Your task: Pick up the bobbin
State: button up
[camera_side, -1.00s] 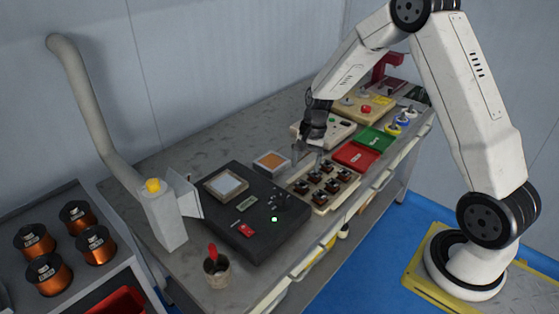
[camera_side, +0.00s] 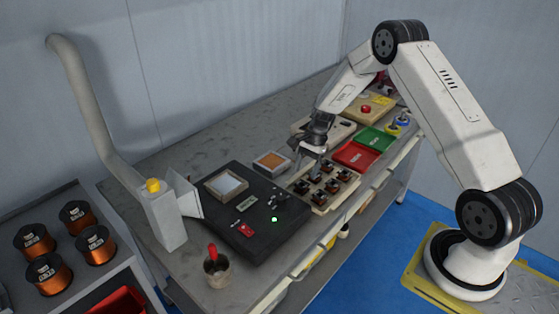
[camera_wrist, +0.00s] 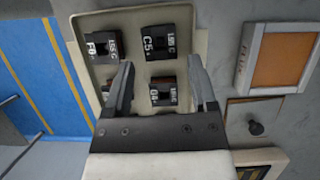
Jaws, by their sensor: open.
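Several small dark bobbins with white lettering stand in a cream tray (camera_side: 321,207) on the bench. In the wrist view, one bobbin (camera_wrist: 163,93) shows between my fingers, its lower part close to the gripper body. Two more bobbins show beyond the fingertips, one at the top middle (camera_wrist: 168,44) and one at the top left (camera_wrist: 105,47). Another at the left is partly hidden behind my left finger. My gripper (camera_wrist: 160,72) is open and points down over the tray. In the side view, my gripper (camera_side: 307,158) is at the tray's far end; contact cannot be told.
A square box with an orange inside (camera_side: 271,163) stands beside the tray. A black machine (camera_side: 250,210) is to the left. Red (camera_side: 356,156) and green (camera_side: 375,138) bins stand to the right. A cup with a red-handled tool (camera_side: 217,271) is at the front.

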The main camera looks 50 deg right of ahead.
aim_at(302, 184)
jog(key=shift+a+f, duration=0.1)
jog(key=shift+f, duration=0.15)
jog(key=shift+x, duration=2.55)
grip_shut()
jog(key=shift+r, duration=0.15)
